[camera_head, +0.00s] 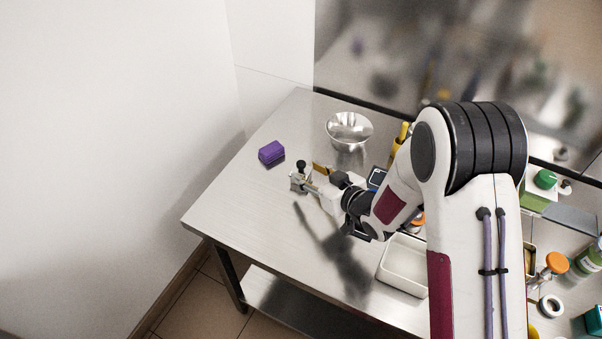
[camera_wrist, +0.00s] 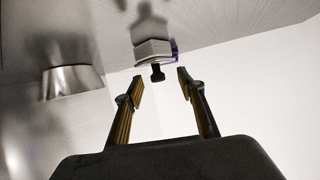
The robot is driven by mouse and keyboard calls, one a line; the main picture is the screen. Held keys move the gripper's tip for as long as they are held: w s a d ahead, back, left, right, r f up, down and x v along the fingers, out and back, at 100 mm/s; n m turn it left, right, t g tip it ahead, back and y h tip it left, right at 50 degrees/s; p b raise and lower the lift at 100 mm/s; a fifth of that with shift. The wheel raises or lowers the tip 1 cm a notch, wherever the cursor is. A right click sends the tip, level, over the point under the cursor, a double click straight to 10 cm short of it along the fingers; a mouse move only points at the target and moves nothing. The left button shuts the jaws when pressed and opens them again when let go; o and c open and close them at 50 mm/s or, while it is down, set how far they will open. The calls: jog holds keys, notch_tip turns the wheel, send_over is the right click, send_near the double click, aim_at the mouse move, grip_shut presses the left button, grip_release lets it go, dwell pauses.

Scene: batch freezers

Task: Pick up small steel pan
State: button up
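A small steel piece with a black knob on top (camera_head: 298,179) stands on the steel table just ahead of my gripper (camera_head: 314,179). It looks like the small steel pan, though its exact shape is hard to tell. In the wrist view the steel piece (camera_wrist: 152,50) appears upside down, its black knob pointing down between the fingertips. My gripper (camera_wrist: 160,81) is open and empty, with yellow-lined fingers apart. The fingertips appear close to the knob but not closed on it.
A shiny steel bowl (camera_head: 349,129) stands behind my gripper near the wall, also in the wrist view (camera_wrist: 72,80). A purple block (camera_head: 271,152) lies to the left. A white tray (camera_head: 404,267) sits front right. The table's front left is clear.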

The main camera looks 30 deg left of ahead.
aim_at(304, 167)
dwell(0.3)
jog(key=shift+w+x, duration=0.15)
jog(key=shift+x, duration=0.65)
jog(key=shift+w+x, duration=0.2)
jog(key=shift+x, duration=1.45)
jog(key=shift+r, duration=0.1)
grip_shut()
